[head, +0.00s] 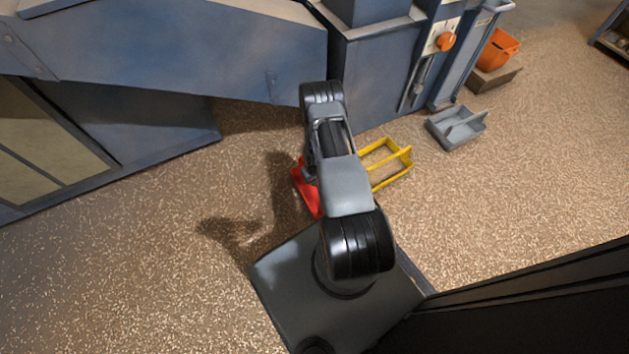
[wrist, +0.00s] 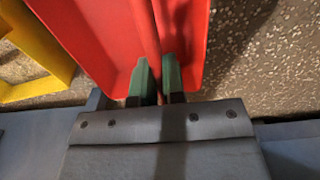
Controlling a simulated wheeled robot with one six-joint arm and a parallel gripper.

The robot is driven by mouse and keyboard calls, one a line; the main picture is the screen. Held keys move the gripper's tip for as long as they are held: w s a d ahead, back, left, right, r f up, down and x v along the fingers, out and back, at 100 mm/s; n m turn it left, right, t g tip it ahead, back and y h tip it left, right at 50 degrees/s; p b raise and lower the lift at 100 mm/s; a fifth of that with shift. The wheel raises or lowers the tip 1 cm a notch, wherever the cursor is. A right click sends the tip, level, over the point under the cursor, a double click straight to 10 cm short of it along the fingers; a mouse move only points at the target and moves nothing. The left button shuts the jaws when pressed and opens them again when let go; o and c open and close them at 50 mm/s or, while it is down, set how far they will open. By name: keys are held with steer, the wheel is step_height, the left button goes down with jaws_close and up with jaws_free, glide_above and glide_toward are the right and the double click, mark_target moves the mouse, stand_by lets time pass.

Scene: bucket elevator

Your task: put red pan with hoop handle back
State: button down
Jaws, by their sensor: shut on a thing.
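The red pan with a hoop handle (head: 306,190) shows partly in the head view, with my arm hiding much of it. In the wrist view the red pan (wrist: 98,45) fills the upper middle, and its thin red bar (wrist: 152,30) runs down between my fingers. My gripper (wrist: 158,76) is shut on that bar, with one green-tipped finger on each side. In the head view my arm covers the gripper. The pan's far end is cut off in the wrist view.
A grey pan (head: 456,128) lies farther right. An orange bucket (head: 496,50) stands on a brown block (head: 494,78) at the back right. The blue-grey machine (head: 180,45) spans the back. Floor at left is clear.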

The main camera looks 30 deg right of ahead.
steer(key=c, duration=1.7)
jaws_free()
steer(key=shift+f, duration=0.2)
steer(key=o, duration=0.5)
steer(key=shift+r, duration=0.1)
